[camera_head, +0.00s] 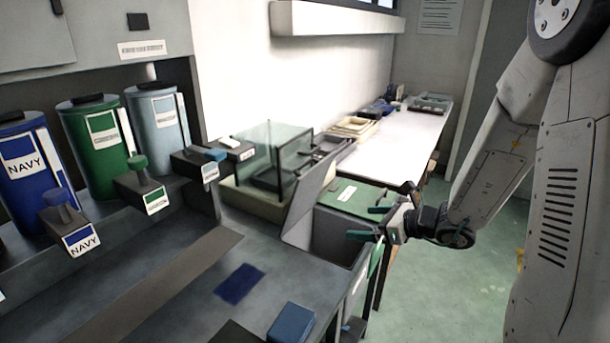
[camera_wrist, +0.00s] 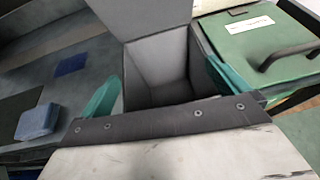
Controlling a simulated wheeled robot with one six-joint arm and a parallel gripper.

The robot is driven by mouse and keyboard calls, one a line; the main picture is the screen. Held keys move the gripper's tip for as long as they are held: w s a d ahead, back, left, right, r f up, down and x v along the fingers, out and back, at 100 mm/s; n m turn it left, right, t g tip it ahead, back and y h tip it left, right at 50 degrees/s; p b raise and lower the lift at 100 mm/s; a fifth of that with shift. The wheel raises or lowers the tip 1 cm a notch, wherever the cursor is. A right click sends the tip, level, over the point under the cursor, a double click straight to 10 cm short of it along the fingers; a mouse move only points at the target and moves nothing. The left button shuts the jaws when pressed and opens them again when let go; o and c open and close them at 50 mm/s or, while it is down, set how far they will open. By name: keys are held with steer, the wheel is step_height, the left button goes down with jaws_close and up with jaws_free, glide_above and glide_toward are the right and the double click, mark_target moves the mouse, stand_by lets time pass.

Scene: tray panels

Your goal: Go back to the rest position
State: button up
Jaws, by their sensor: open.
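My gripper (camera_head: 372,223) is held out over the right end of the grey counter, by an open grey bin (camera_head: 328,236) with its lid raised. The green fingers are spread apart with nothing between them. In the wrist view my gripper (camera_wrist: 165,92) has one finger on each side, and the open bin (camera_wrist: 160,60) shows between and beyond them. The part of the bin that I see inside looks empty; its bottom is partly hidden.
A green-lidded box (camera_head: 350,196) stands right behind the bin. Navy, green and pale blue canisters (camera_head: 92,140) line the left. A blue block (camera_head: 291,323) and a dark blue patch (camera_head: 239,284) lie on the counter. A white table (camera_head: 390,140) stands behind. Green floor is free at right.

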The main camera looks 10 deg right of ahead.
steer(key=s+a+r+n+g, duration=0.2)
steer(key=s+a+n+g, duration=0.25)
steer(key=s+n, duration=0.35)
steer(key=s+a+r+n+g, duration=0.35)
steer(key=s+n+g, duration=0.25)
steer(key=s+n, duration=0.2)
steer(key=s+d+r+n+t+h, duration=0.1)
steer(key=s+d+r+n+h, duration=0.3)
steer(key=s+r+n+h, duration=0.4)
steer(key=s+r+n, duration=0.1)
steer(key=s+n, duration=0.3)
steer(key=s, duration=0.1)
steer(key=shift+s+r+t+h, duration=0.15)
steer(key=shift+r+t+h, duration=0.1)
steer(key=shift+t+h, duration=0.1)
